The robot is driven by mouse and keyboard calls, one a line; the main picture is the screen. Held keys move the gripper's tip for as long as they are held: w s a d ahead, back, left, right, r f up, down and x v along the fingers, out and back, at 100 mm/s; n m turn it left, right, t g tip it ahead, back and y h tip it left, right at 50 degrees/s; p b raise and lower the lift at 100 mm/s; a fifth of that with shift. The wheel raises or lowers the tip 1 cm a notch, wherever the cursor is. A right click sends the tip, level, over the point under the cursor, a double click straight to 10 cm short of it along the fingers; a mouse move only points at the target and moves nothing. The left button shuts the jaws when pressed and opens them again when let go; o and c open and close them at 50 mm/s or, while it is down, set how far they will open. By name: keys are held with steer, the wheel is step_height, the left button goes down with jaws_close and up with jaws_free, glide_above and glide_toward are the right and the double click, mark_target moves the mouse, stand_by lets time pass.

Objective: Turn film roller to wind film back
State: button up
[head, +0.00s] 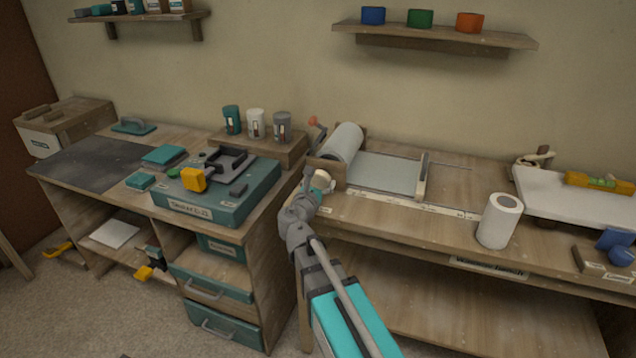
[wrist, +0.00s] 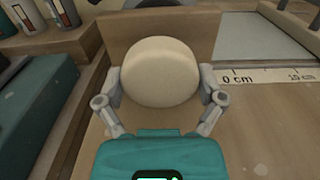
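The film roller (head: 343,142) is a pale grey roll in a wooden holder on the bench, with a sheet of film (head: 385,173) drawn out flat to its right. A round cream knob (wrist: 160,72) sits at the near end of the holder, in front of a wooden end plate (wrist: 205,25). My gripper (wrist: 160,88) has one finger on each side of the knob, and both fingertips appear to touch it. In the head view my gripper (head: 320,183) reaches the knob from the front, and the wrist partly hides it.
A ruler strip (head: 410,203) runs along the bench front. A white roll (head: 499,221) stands upright to the right. A teal machine (head: 225,198) with a yellow part sits on the left desk. Several cups (head: 256,123) stand on a wooden block left of the roller.

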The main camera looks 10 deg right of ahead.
steer(key=shift+a, duration=0.15)
steer(key=shift+c, duration=0.4)
steer(key=shift+m, duration=0.4)
steer(key=m, duration=1)
steer(key=shift+w+m, duration=0.1)
steer(key=shift+m, duration=0.3)
steer(key=m, duration=0.5)
steer(key=shift+r, duration=0.15)
steer(key=m, duration=0.5)
steer(key=shift+m, duration=0.3)
